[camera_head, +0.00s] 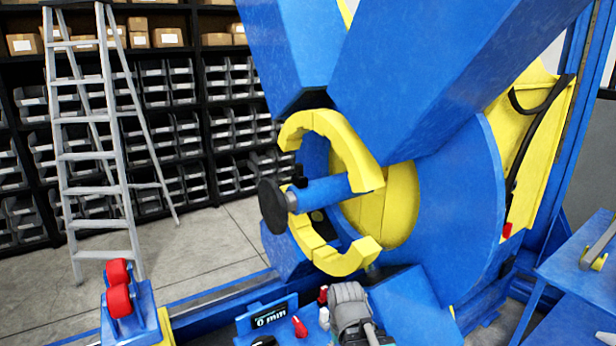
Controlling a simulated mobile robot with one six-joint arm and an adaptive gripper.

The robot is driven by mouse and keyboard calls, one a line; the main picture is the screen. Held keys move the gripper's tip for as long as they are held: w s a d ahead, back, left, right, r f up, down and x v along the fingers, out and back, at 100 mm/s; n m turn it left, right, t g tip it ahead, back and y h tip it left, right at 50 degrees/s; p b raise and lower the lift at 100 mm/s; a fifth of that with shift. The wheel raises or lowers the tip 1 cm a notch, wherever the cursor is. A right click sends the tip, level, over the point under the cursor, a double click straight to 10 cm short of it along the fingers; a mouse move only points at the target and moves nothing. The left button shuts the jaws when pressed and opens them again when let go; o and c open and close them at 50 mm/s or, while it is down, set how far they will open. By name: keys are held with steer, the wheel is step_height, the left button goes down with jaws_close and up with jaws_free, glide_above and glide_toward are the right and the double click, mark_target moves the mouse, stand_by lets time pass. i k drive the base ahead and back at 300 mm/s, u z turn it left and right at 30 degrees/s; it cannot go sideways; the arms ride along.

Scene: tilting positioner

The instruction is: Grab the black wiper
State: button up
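I cannot make out a black wiper for certain. A small black object (263,341) on the blue bench at the bottom edge is cut off, so I cannot tell what it is. A thin black curved strip (537,125) runs down the yellow panel at the right; it may be a cable or a strap. A black round disc (273,206) caps the blue cylinder (322,193) in front of the yellow ring. My gripper cannot be made out in this view.
The blue positioner (455,200) with its yellow ring (348,262) fills the middle. A grey tool (350,308), red-handled items and a "0 mm" sign (271,315) sit below it. A blue table (578,268) stands right. A ladder (93,158) and shelves stand left, with bare floor before them.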

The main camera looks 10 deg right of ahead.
mark_target(299, 167)
steer(key=u, duration=0.1)
steer(key=i, duration=0.95)
steer(key=z, duration=0.05)
